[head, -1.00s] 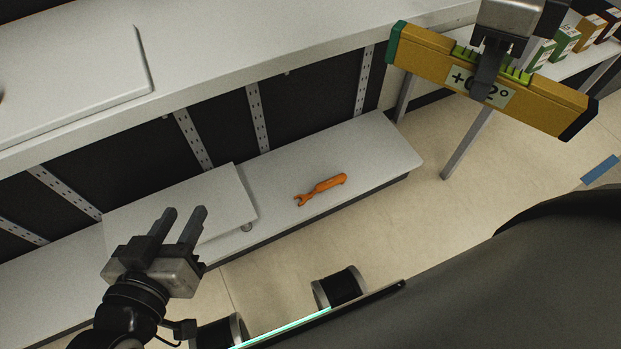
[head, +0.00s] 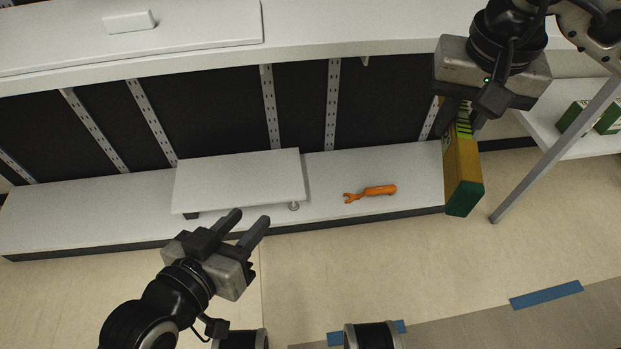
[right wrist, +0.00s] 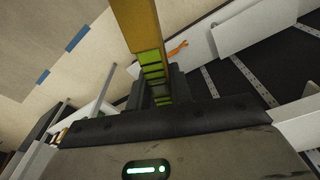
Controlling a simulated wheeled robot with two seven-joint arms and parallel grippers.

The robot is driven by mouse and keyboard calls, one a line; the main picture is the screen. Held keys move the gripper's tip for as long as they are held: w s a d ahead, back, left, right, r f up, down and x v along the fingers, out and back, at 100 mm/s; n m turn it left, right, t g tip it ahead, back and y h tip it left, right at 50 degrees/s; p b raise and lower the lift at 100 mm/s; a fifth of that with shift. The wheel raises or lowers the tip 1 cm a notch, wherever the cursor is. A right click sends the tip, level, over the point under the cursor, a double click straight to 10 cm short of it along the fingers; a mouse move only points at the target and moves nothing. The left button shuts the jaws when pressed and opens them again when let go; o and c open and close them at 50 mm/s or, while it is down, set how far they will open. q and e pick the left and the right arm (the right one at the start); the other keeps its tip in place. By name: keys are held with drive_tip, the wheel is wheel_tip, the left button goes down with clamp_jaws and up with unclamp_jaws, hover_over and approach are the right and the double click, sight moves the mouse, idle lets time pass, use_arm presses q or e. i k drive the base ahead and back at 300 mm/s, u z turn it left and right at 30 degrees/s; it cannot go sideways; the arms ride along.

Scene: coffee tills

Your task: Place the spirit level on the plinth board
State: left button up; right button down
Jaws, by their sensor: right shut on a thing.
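The spirit level (head: 463,170) is yellow with green ends and a bright green strip. My right gripper (head: 464,116) is shut on it at its middle. The level hangs tilted in front of the shelving at the right, one green end toward the camera. In the right wrist view the level (right wrist: 138,25) runs up from between the fingers. The plinth board (head: 90,212) is the long, low white board at the foot of the shelving, left of and below the level. My left gripper (head: 250,217) is open and empty, in front of the plinth board.
An orange wrench (head: 375,191) lies on the plinth board's right part. A smaller raised white panel (head: 240,180) stands left of it. A white counter (head: 330,32) runs above. A grey post (head: 555,150) and boxes (head: 590,117) are at the right. Bare board shows around the wrench.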

sight(229, 173)
drive_tip(key=z, duration=0.85)
drive_tip(key=k, duration=1.15)
drive_tip(key=u, duration=1.6)
drive_tip(key=i, duration=2)
